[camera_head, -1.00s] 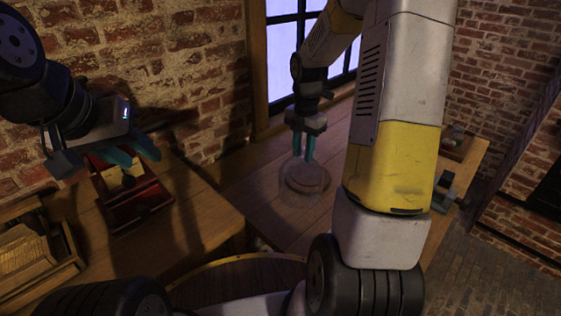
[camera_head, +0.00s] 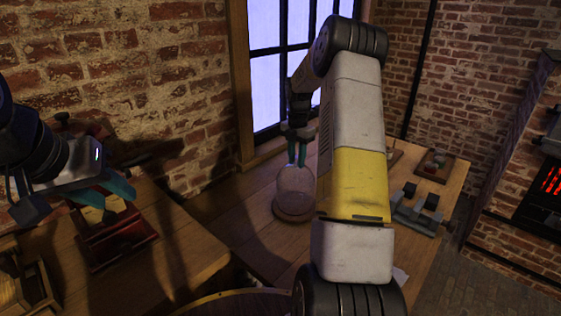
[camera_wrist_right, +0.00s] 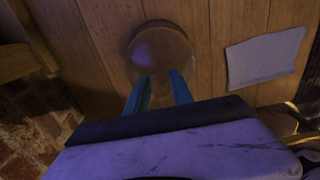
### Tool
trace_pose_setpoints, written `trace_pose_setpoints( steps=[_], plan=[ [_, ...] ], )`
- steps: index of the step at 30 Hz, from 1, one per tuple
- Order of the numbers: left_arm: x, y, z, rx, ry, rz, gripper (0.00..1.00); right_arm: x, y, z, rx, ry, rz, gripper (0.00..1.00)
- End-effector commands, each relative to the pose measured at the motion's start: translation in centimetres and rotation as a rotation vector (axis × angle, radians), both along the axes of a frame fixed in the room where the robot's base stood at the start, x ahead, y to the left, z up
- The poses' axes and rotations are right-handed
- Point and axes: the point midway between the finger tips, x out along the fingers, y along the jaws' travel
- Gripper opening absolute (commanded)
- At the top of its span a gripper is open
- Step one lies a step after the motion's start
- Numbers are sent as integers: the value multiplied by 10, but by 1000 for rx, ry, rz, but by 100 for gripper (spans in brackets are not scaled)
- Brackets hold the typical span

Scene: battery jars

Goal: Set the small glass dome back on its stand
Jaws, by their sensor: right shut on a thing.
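The small clear glass dome (camera_head: 296,183) is in the head view, on the wooden table by the window. My right gripper (camera_head: 297,163) points down from above and is shut on the top of the dome. The round wooden stand (camera_head: 290,214) shows under the dome's lower edge; I cannot tell whether the dome touches it. In the right wrist view, the dome (camera_wrist_right: 155,50) shows faintly over the round stand, just beyond the teal fingertips (camera_wrist_right: 159,76). My left gripper (camera_head: 108,190) is open and empty, above the left bench near a red box.
The red box (camera_head: 112,238) sits on the left bench. A grey rack (camera_head: 415,210) and a small tray (camera_head: 435,165) stand on the table's right side. A pale sheet (camera_wrist_right: 265,57) lies beside the stand. The table left of the stand is clear.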

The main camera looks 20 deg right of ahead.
Motion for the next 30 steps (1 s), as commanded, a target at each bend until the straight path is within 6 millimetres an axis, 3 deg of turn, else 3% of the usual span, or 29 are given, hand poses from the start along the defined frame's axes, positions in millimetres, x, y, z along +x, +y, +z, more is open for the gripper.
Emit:
trace_pose_setpoints(
  steps=[10,21,22,24,30],
  plan=[
    [0,0,0,0,0,0,40,2,-1,-34,0,0,0,0],
    [0,0,0,0,0,0,40,2,-1,-38,1,-1,0,0],
    [0,0,0,0,0,0,40,2,-1,-38,0,0,0,34],
    [0,0,0,0,0,0,40,2,-1,-38,0,0,0,48],
    [0,0,0,0,0,0,40,2,-1,-38,0,0,0,50]
  ],
)
